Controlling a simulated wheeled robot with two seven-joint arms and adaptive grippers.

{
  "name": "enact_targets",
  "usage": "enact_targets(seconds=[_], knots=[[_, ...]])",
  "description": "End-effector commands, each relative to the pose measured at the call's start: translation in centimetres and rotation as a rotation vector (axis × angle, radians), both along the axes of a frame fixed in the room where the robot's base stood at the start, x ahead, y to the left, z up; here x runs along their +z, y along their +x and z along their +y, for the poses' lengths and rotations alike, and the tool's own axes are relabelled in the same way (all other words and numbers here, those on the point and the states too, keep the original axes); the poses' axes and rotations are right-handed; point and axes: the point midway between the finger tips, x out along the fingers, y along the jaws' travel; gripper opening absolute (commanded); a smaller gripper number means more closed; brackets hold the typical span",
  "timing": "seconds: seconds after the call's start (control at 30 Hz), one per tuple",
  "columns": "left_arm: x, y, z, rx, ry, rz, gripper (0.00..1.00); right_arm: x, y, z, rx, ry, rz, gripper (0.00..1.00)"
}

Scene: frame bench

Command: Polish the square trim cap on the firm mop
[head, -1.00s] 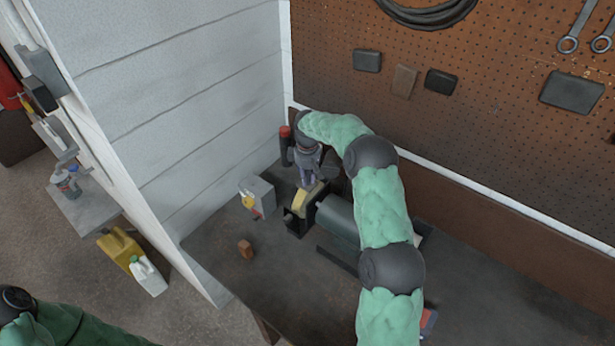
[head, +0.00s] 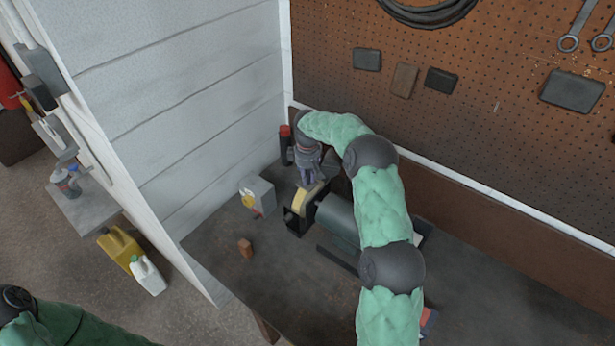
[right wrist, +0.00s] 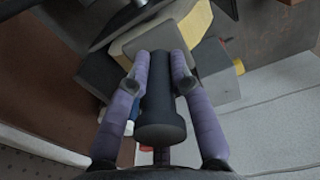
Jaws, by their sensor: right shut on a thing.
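My right gripper (head: 308,184) is over the yellow mop wheel (head: 301,203) at the left end of the polishing machine. In the right wrist view its two purple fingers (right wrist: 162,62) are shut on the square trim cap (right wrist: 163,43), a flat grey plate with a dark round stem or handle (right wrist: 160,115) between the fingers. The yellow mop (right wrist: 193,25) shows just beyond the cap. The cap is at or very close to the mop; I cannot tell whether they touch. My left gripper is out of view; only part of that arm shows at lower left.
The grey-green motor housing (head: 338,216) is right of the mop. A grey box (head: 259,190) with a yellow and red part stands left of it. A dark bottle with a red top (head: 285,146) is behind. A brown block (head: 245,249) lies in front. The front bench is mostly clear.

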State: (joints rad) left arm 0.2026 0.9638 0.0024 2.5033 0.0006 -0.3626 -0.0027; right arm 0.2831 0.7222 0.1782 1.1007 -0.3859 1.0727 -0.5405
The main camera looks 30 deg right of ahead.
Motion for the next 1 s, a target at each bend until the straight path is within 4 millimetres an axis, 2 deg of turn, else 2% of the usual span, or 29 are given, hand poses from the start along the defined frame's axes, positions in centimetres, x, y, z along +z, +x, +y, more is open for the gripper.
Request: enact_targets(seconds=[0.43,0.8,1.0], knots=[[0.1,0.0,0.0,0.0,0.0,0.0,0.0,0.2,0.0,0.0,0.0,0.0,-0.001,0.0],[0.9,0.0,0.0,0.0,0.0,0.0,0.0,1.9,0.1,0.0,0.0,0.0,-0.002,0.0],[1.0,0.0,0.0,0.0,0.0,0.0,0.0,2.1,0.0,0.0,0.0,0.0,-0.001,0.0]])
